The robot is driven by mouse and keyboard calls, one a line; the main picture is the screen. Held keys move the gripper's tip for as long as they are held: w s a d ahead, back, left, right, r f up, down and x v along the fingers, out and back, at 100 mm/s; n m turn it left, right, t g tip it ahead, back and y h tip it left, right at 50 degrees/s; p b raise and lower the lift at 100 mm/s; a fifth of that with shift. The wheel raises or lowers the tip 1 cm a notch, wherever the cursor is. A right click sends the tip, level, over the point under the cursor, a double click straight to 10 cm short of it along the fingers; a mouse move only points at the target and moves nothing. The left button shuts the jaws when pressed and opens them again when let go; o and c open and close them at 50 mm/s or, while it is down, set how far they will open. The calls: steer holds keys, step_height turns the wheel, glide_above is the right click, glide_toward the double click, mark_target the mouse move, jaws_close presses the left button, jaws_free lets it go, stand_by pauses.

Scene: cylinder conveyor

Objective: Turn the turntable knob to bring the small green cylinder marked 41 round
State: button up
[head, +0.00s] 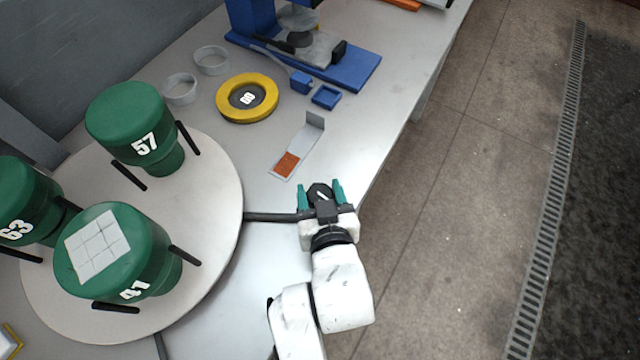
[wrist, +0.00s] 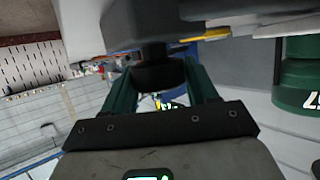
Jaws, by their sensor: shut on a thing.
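The green cylinder marked 41 (head: 154,248) stands on the round pale turntable (head: 215,205) at its near side in the head view, with a white tiled patch on its top. Dark pegs stand beside it. A dark rod (head: 270,217) runs from the turntable's right edge to my gripper (head: 321,192). My gripper's green fingers are shut on the dark knob (head: 320,194) at the rod's end. In the wrist view the dark knob (wrist: 158,76) sits between the two fingers (wrist: 162,92). The knob's far side is hidden.
Green cylinders marked 57 (head: 125,115) and 63 (head: 30,190) also stand on the turntable. A yellow ring (head: 231,109), white rings (head: 211,61), a small bracket (head: 303,145) and a blue stand (head: 350,78) are on the table. Open floor lies right of the table edge.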

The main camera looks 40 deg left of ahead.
steer(key=shift+n+g+y+p, duration=0.3)
steer(key=shift+n+g+p, duration=0.1)
steer(key=shift+p, duration=0.2)
stand_by(0.6)
steer(key=o, duration=1)
steer(key=b+v, duration=0.1)
steer(key=v, duration=0.9)
steer(key=shift+s+d+r, duration=0.15)
steer(key=shift+d+r, duration=0.05)
steer(key=shift+d, duration=0.1)
